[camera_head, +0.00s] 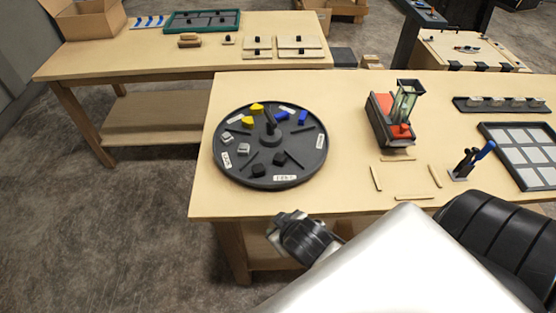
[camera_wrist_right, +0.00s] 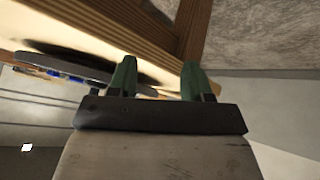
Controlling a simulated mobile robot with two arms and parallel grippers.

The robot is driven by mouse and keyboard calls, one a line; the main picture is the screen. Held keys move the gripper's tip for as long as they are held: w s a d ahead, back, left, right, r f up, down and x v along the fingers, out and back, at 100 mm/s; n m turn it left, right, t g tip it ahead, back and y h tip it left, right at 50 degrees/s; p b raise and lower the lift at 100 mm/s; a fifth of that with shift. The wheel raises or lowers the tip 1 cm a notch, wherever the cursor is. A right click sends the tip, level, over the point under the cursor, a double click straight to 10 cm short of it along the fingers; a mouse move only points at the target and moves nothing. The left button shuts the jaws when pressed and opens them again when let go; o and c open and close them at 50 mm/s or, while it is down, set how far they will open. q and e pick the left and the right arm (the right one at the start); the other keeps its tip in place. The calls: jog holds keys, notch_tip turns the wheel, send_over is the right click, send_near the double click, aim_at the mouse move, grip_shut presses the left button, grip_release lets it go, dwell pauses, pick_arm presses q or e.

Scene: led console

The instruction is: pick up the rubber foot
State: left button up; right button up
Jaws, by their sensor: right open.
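Two small black pieces lie in the front part of the round dark tray (camera_head: 229,166), one front left (camera_head: 258,170) and one right of it (camera_head: 279,158). Either could be the rubber foot; I cannot tell which from here. My right gripper (camera_wrist_right: 158,68) shows two green fingers, apart, with nothing between them. It is close to the table's wooden edge, clear of the tray pieces. In the head view a dark part of my right arm is in front of the table's front edge, with its fingers not clearly visible. My left gripper is not in view.
The tray also holds yellow, blue and grey pieces between raised dividers. Right of it stand a red and black device (camera_head: 381,117), a small holder with a blue-handled tool (camera_head: 483,153) and a panelled board (camera_head: 492,131). Thin wooden strips mark a clear patch of table.

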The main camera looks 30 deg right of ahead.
jog(key=w+a+r+n+t+y, duration=0.1)
jog(key=w+r+t, duration=0.45)
jog(key=r, duration=0.35)
jog(key=w+a+r+n+t+y, duration=0.1)
jog(key=w+r+n+t, duration=0.1)
jog(key=w+r+t, duration=0.5)
jog(key=w+a+r+n+g+y, duration=0.2)
jog(key=a+r+n+g+y, duration=0.55)
jog(key=n+y, duration=0.75)
jog(key=n+g+h, duration=0.5)
jog(key=g+h, duration=0.8)
jog(key=h, duration=0.3)
send_over(280, 156)
notch_tip(280, 156, down, 15)
jog(key=shift+a+p, duration=0.15)
jog(key=shift+p, duration=0.3)
notch_tip(280, 156, down, 5)
jog(key=shift+r+p, duration=0.15)
jog(key=shift+p, duration=0.8)
jog(key=shift+f, duration=0.55)
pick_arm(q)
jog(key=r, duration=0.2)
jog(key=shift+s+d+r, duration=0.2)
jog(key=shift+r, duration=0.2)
pick_arm(e)
jog(key=c, duration=0.7)
